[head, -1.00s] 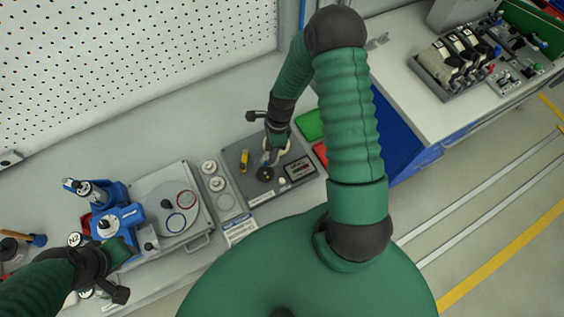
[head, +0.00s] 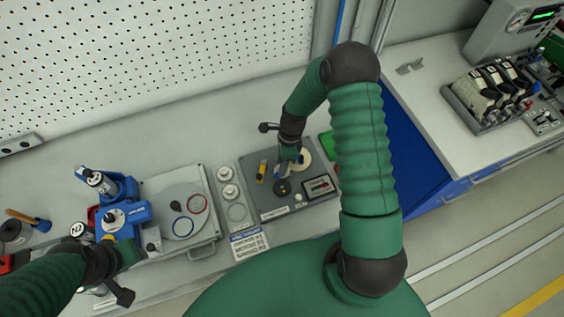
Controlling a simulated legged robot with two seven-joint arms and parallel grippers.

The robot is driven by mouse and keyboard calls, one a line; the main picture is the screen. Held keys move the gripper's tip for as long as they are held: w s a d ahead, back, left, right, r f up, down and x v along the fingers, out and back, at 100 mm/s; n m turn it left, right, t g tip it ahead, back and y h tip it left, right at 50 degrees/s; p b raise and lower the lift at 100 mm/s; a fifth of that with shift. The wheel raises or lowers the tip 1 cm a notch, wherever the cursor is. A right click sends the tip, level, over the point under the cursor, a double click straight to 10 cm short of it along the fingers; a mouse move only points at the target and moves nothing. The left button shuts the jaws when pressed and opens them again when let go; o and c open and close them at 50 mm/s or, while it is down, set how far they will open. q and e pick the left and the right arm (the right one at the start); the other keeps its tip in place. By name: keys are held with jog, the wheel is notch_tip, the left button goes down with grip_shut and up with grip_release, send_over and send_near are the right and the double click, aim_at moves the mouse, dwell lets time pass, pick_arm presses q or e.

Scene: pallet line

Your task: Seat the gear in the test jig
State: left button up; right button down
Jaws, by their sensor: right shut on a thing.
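The test jig (head: 262,203) is a dark grey plate on the bench. It carries a yellow part (head: 262,171), a black round part (head: 283,187), a small panel (head: 319,187) and a pale cream disc (head: 303,160). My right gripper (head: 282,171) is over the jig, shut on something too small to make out. The cream disc sits just right of it, partly covered; I cannot tell whether it is the gear. Pale round gear-like parts (head: 229,190) sit in a narrow tray (head: 238,228) left of the jig. My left gripper (head: 142,247) is beside the blue device; its jaws are unclear.
A blue device (head: 123,216) and a plate with red and blue rings (head: 183,206) stand left of the tray. A label card (head: 249,243) lies in front. A green bin (head: 327,145) is right of the jig. A pegboard (head: 130,70) rises behind.

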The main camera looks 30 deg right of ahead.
jog(key=shift+s+a+r, duration=0.1)
jog(key=shift+f+b, duration=0.3)
jog(key=shift+f, duration=0.15)
jog(key=c, duration=0.9)
grip_release()
jog(key=shift+o, duration=0.2)
jog(key=b+v, duration=0.2)
jog(key=v, duration=1.4)
jog(key=shift+r, duration=0.4)
